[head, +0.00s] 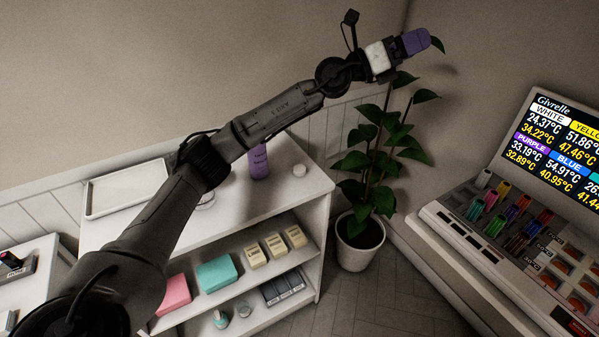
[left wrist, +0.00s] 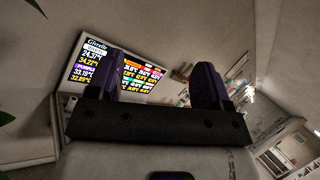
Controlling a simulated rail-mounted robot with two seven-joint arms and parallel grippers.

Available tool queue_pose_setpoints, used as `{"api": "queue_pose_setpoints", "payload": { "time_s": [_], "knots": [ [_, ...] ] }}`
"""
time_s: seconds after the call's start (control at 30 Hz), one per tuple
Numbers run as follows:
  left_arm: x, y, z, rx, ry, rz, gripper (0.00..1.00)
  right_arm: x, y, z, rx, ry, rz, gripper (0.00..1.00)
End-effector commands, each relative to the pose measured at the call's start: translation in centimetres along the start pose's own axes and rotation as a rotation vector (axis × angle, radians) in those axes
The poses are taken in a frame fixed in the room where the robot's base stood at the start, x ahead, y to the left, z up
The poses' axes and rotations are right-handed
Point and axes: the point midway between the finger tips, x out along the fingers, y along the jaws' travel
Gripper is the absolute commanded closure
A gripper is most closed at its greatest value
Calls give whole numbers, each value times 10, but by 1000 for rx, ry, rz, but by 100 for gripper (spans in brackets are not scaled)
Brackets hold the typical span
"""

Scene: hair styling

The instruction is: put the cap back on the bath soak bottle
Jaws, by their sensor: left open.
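A purple bottle (head: 259,163) with pale lettering stands upright on the top of the white shelf unit. My left arm crosses in front of its upper part, so I cannot tell whether a cap is on it. A small round whitish thing (head: 206,201) lies on the shelf top left of the bottle, partly behind my arm; I cannot tell whether it is the cap. My left gripper (head: 416,42) is raised high near the plant, well away from the bottle. In the left wrist view its two purple fingers (left wrist: 153,78) are apart with nothing between them. My right gripper is not in view.
A white tray (head: 128,211) lies on the shelf unit (head: 317,206), left of the bottle. A potted plant (head: 360,246) stands right of the unit. A console with a screen (head: 560,145) is at far right.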

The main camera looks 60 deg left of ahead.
Motion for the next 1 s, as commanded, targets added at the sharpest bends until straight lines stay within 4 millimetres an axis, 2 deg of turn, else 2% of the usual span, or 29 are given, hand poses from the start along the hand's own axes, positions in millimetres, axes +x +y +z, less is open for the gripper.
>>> {"api": "queue_pose_setpoints", "payload": {
  "time_s": [0.03, 0.17, 0.27, 0.47, 0.6, 0.8, 1.0],
  "knots": [
    [-5, 14, -5, 59, 76, 31, 27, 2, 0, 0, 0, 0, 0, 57],
    [-21, 52, -23, 186, 294, 118, 27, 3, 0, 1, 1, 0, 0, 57],
    [-41, 82, -37, 261, 471, 195, 27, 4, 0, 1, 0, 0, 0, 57],
    [-97, 138, -60, 351, 836, 357, 27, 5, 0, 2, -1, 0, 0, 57],
    [-146, 168, -71, 367, 1096, 470, 27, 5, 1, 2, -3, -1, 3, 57],
    [-211, 188, -77, 334, 1431, 599, 27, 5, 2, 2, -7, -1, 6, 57],
    [-256, 187, -75, 274, 1676, 668, 27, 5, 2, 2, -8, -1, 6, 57]
  ]
}}
